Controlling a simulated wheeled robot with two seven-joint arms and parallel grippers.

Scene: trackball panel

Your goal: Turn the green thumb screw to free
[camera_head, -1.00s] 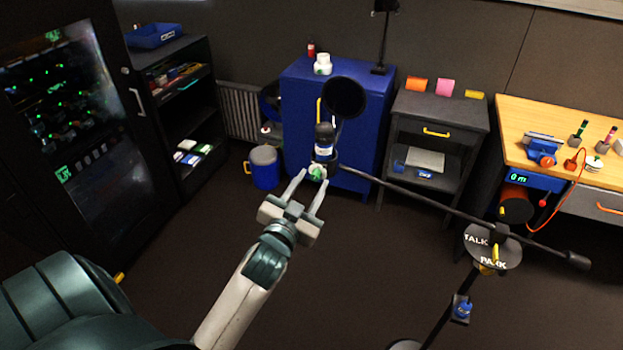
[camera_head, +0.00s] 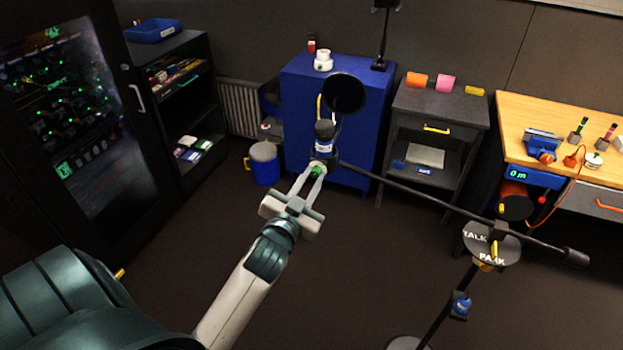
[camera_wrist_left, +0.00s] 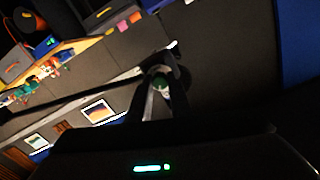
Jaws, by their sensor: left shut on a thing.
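The green thumb screw (camera_head: 317,170) sits at the near end of the black boom, just under a dark microphone (camera_head: 324,137) with a round black pop filter (camera_head: 344,92) behind it. My left gripper (camera_head: 314,172) has its two fingers closed on the screw, one on each side. In the left wrist view the green screw (camera_wrist_left: 160,82) shows between the dark fingers. The fingers partly hide the screw, so its turn angle cannot be read. My right gripper is in neither view.
The boom runs right to a stand with a round plate (camera_head: 492,243) marked TALK and PARK. A blue cabinet (camera_head: 300,95) stands behind the microphone. A wooden bench (camera_head: 515,125) is at the right. The dark floor is open in front.

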